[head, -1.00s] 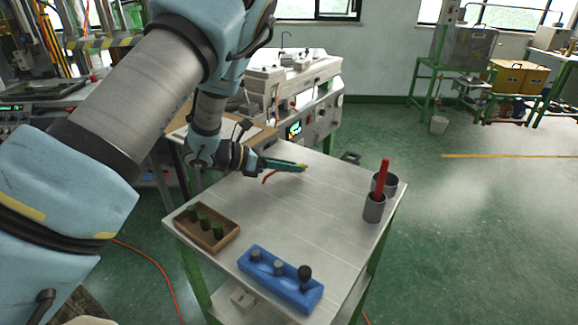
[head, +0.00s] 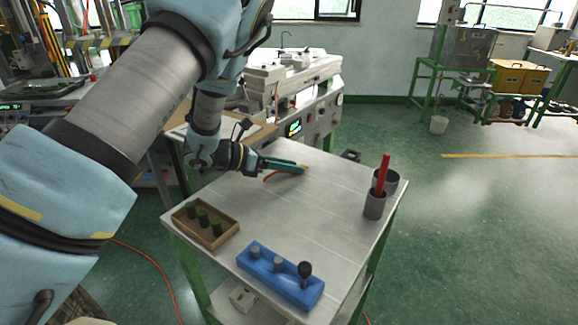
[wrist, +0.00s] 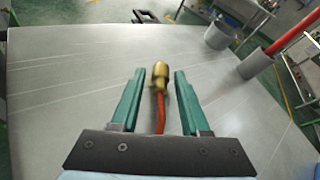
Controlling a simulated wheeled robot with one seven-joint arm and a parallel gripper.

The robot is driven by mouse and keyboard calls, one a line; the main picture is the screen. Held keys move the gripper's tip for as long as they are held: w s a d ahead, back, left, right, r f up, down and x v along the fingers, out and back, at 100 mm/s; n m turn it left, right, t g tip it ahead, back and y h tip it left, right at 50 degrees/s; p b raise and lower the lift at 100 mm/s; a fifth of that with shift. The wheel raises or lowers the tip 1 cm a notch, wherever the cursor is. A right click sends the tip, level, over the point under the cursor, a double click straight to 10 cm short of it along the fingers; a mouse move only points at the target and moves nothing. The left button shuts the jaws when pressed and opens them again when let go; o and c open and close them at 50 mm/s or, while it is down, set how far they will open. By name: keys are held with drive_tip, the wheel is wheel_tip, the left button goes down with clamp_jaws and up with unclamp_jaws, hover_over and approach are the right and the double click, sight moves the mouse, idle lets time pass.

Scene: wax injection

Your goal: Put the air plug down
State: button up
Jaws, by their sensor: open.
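The air plug (wrist: 160,75) is a brass fitting on a red hose (wrist: 161,115). In the wrist view it lies on the grey metal table (wrist: 60,100), between the fingers and apart from both. My gripper (wrist: 160,82) has two green fingers and is open around it. In the head view my gripper (head: 300,168) is low over the back of the table (head: 320,215). There the red hose (head: 270,177) shows beside the fingers, and the plug is mostly hidden.
Grey cups (head: 375,204), one with a red stick (head: 384,173), stand at the table's right edge. A wooden tray (head: 233,232) and a blue block (head: 292,287) with several pegs are at the front. The table's middle is clear. A white machine (head: 300,75) stands behind.

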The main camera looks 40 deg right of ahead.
drive_tip(key=shift+w+r+p, duration=0.2)
drive_tip(key=shift+r+p, duration=0.55)
drive_tip(key=shift+p, duration=0.15)
drive_tip(key=b+v, duration=0.2)
drive_tip(key=v, duration=0.3)
drive_tip(key=b+v, duration=0.3)
drive_tip(key=v, duration=0.2)
drive_tip(key=shift+a+f, duration=0.1)
drive_tip(key=shift+a, duration=0.35)
drive_tip(key=shift+w+a+r, duration=0.25)
drive_tip(key=shift+a, duration=0.15)
